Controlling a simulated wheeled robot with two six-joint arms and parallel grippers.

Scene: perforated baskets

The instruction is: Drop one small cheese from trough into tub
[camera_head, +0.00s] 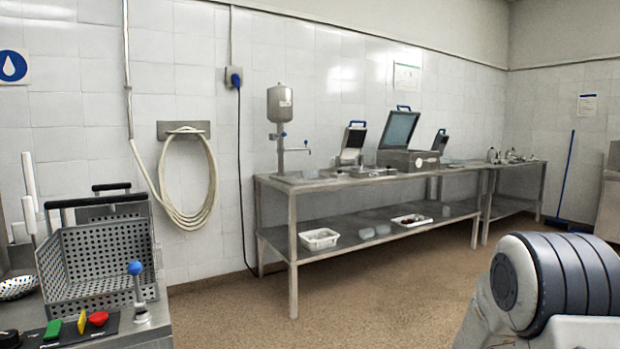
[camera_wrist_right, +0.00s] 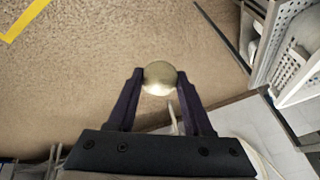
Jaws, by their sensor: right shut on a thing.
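In the right wrist view my right gripper (camera_wrist_right: 159,75) is shut on a small round pale-yellow cheese (camera_wrist_right: 159,79), held between its two dark fingertips. Bare brown floor lies beyond it in that view. In the head view only part of my arm shows at the lower right, and neither gripper is visible there. I cannot make out for certain which container is the trough or the tub.
Light perforated baskets (camera_wrist_right: 296,75) stand at the right of the wrist view. In the head view a perforated metal basket (camera_head: 105,262) stands at the left beside coloured controls. A steel table (camera_head: 365,181) lines the wall, with a white crate (camera_head: 320,238) on its lower shelf. Open floor lies in front.

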